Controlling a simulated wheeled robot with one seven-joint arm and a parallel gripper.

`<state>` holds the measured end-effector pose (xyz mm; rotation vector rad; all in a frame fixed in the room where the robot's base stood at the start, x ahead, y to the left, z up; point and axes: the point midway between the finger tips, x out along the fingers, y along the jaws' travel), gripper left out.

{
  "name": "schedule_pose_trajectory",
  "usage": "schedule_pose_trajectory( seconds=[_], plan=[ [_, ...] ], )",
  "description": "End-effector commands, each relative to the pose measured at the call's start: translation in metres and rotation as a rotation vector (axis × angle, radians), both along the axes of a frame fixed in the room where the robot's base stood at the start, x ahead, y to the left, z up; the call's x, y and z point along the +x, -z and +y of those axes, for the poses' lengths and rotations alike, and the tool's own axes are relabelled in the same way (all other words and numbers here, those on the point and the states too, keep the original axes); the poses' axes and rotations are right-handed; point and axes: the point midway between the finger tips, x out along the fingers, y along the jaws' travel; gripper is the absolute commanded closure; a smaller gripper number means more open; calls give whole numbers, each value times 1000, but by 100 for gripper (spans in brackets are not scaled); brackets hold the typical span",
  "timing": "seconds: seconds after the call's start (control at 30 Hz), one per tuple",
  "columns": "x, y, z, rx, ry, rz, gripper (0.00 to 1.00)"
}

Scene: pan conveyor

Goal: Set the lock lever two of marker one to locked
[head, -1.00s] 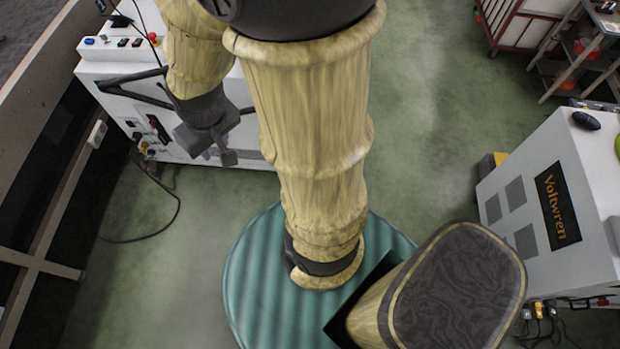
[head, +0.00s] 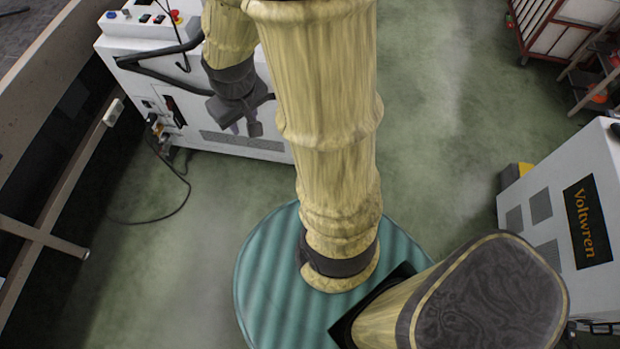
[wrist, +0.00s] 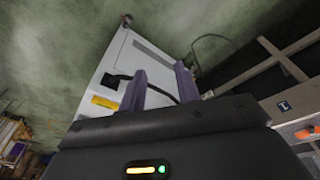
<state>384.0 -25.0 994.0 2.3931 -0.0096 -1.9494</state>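My gripper (head: 244,127) hangs in front of a white machine (head: 240,146) at the upper left of the head view. The wrist view shows the two purple fingers of my gripper (wrist: 160,70) apart, with nothing held between them. Beyond them is a white cabinet face (wrist: 145,53) with a yellow label (wrist: 104,102) and a dark fitting (wrist: 117,81). I cannot tell whether that fitting is a lock lever. No marker number is readable, and I cannot make out lever two or its setting.
A white Voltwren cabinet (head: 541,209) stands at the right. A cable (head: 187,190) lies on the floor by the left machine, near a railing (head: 45,235). A red-framed cart (head: 530,25) is at the far top right.

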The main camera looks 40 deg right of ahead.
Motion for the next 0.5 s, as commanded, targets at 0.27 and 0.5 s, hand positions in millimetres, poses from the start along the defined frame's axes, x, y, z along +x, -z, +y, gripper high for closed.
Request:
schedule_pose_trajectory(
  seconds=[0.27,0.5],
  plan=[
    [46,112,-36,-49,-34,40,68],
    [80,200,-70,-82,-63,72,68]
  ],
)
